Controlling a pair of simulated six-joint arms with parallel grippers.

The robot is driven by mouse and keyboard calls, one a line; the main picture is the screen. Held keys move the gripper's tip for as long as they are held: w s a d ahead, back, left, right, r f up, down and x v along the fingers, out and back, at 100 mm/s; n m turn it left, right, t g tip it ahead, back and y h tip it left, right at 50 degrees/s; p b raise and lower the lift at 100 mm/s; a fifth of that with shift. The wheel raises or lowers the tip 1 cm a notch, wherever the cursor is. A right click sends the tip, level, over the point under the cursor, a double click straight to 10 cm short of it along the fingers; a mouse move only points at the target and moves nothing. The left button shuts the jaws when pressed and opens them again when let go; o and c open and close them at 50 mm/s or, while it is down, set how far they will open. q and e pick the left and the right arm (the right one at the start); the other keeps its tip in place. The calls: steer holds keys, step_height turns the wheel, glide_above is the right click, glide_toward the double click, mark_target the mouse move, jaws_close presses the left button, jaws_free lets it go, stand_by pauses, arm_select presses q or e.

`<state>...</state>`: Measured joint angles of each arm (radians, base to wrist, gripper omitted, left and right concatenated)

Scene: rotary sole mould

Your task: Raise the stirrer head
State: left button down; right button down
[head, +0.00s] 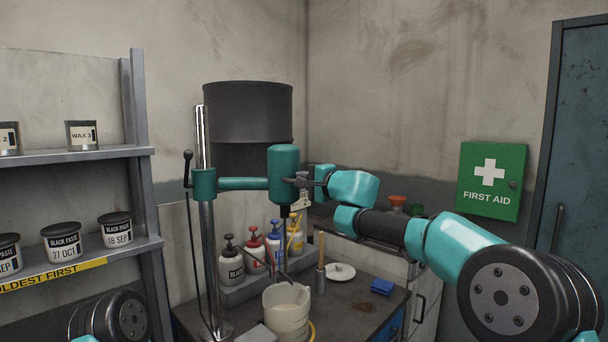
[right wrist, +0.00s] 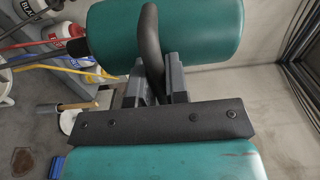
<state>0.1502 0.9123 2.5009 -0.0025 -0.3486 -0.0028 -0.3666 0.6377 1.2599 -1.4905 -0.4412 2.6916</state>
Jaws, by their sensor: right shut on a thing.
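The stirrer head (head: 283,172) is a teal housing on a teal side arm (head: 243,184), clamped to a chrome upright post (head: 201,140). It also fills the top of the right wrist view (right wrist: 200,28). My right gripper (head: 303,182) is at the head's right side, shut on its dark curved handle (right wrist: 150,42); the fingers sit on either side of it. A thin shaft hangs below the head towards a cream pot (head: 287,312) on the bench; I cannot tell whether its lower end is inside. A black-knobbed lever (head: 187,165) stands beside the post clamp. My left gripper is out of view.
Several pump bottles (head: 252,252) stand on a ledge behind the pot. A brush in a holder (head: 321,277), a white dish (head: 340,271) and a blue block (head: 382,287) are on the bench (head: 350,312). Shelves (head: 75,157) with tins stand at left.

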steer(key=shift+s+d+r, duration=0.1)
steer(key=shift+r, duration=1.2)
steer(key=c, duration=1)
jaws_free()
steer(key=shift+c, duration=0.2)
steer(key=shift+f, duration=0.25)
steer(key=shift+f, duration=0.1)
steer(key=v, duration=1.7)
steer(key=shift+s+d, duration=0.1)
steer(key=shift+s, duration=0.05)
